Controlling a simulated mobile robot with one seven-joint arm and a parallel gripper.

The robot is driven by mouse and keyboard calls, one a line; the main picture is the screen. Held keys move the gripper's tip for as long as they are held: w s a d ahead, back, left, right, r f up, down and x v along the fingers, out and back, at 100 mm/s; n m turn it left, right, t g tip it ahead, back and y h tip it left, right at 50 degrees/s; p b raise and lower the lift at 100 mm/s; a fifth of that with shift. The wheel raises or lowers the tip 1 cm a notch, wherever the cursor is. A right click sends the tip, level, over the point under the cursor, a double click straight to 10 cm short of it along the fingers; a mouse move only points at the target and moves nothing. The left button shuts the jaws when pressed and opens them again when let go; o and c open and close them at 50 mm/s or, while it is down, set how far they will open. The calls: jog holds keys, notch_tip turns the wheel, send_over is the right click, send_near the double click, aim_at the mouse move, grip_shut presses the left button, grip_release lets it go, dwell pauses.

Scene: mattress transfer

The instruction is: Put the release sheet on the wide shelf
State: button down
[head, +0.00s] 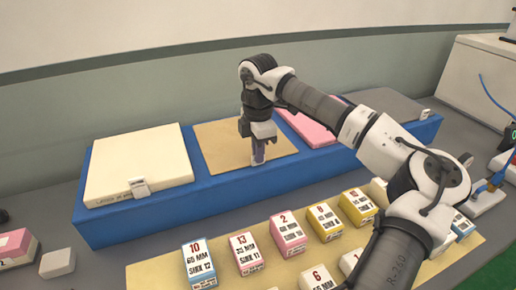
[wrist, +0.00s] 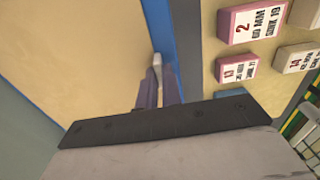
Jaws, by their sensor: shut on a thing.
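The release sheet appears to be the thin tan sheet (head: 215,148) lying flat on the long blue platform (head: 200,203), between a cream slab and a pink slab. It fills much of the wrist view (wrist: 80,50). My gripper (head: 258,160) points down at the sheet's front edge. In the wrist view its fingers (wrist: 160,88) are shut on a small pale tab (wrist: 157,60) at that edge. The fingers hide part of the tab. I cannot tell which surface is the wide shelf.
The cream slab (head: 140,160) with a pale tab, the pink slab (head: 308,127) and a grey slab (head: 385,105) lie on the platform. Several labelled boxes (head: 248,254) stand on a tan mat in front. A white box (head: 475,75) stands at far right.

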jog(key=c, duration=2)
grip_release()
jog(key=shift+f, duration=0.15)
jog(key=o, duration=0.4)
notch_tip(320, 180, up, 12)
jog(key=shift+r+b, duration=0.2)
jog(key=shift+b, duration=0.85)
